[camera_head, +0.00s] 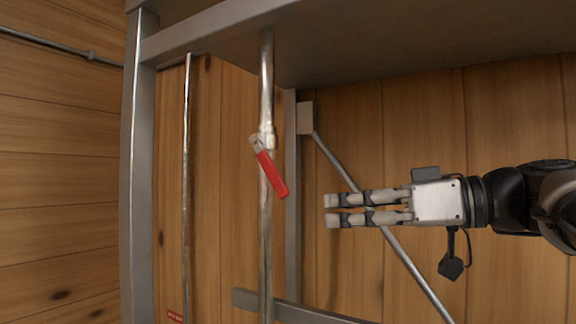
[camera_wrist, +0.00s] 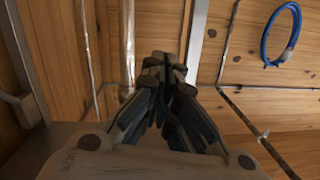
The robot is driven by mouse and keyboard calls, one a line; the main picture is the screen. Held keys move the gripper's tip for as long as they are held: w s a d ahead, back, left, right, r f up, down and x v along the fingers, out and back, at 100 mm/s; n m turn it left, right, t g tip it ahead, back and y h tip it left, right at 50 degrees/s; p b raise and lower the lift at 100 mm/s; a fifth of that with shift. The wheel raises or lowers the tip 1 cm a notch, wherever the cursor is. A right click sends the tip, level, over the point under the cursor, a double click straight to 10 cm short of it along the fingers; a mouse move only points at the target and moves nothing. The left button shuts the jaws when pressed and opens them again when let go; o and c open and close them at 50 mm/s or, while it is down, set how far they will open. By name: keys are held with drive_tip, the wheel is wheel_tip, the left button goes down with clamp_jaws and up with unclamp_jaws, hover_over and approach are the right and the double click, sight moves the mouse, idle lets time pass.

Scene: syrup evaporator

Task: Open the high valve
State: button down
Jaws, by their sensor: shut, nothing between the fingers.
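The valve has a red lever handle (camera_head: 272,174) on a vertical metal pipe (camera_head: 266,85) in the head view. The lever slants down and to the right from the valve body (camera_head: 263,141). My gripper (camera_head: 329,211) is to the right of the lever, a little below its lower end and apart from it in the picture. Its fingers point left and are shut with nothing held. In the wrist view the closed fingertips (camera_wrist: 162,66) show beside a vertical pipe (camera_wrist: 127,40). I cannot make out the red lever there.
A metal frame post (camera_head: 138,180) stands left of the pipe, with a thinner pipe (camera_head: 187,180) between them. A diagonal brace (camera_head: 400,254) passes behind my gripper. A large pan (camera_head: 400,40) is overhead. A blue hose loop (camera_wrist: 272,30) shows in the wrist view.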

drive_tip(key=s+d+r+n+t+y, duration=0.1)
drive_tip(key=s+d+r+t+y, duration=0.15)
drive_tip(key=d+r, duration=0.35)
drive_tip(key=p, duration=0.3)
approach(272, 163)
wheel_tip(272, 163, up, 4)
drive_tip(key=shift+t, duration=0.25)
drive_tip(key=a, duration=0.1)
drive_tip(key=w+a+f+p, duration=0.1)
drive_tip(key=w+a+f, duration=0.1)
drive_tip(key=a, duration=0.1)
drive_tip(key=shift+w+f, duration=0.2)
drive_tip(key=shift+f, duration=0.1)
drive_tip(key=shift+f+b, duration=0.2)
drive_tip(key=shift+b, duration=0.2)
drive_tip(key=shift+f+b, duration=0.15)
drive_tip(key=shift+b, duration=0.3)
drive_tip(key=shift+w+a+b, duration=0.1)
drive_tip(key=shift+b, duration=0.25)
drive_tip(key=shift+b, duration=0.4)
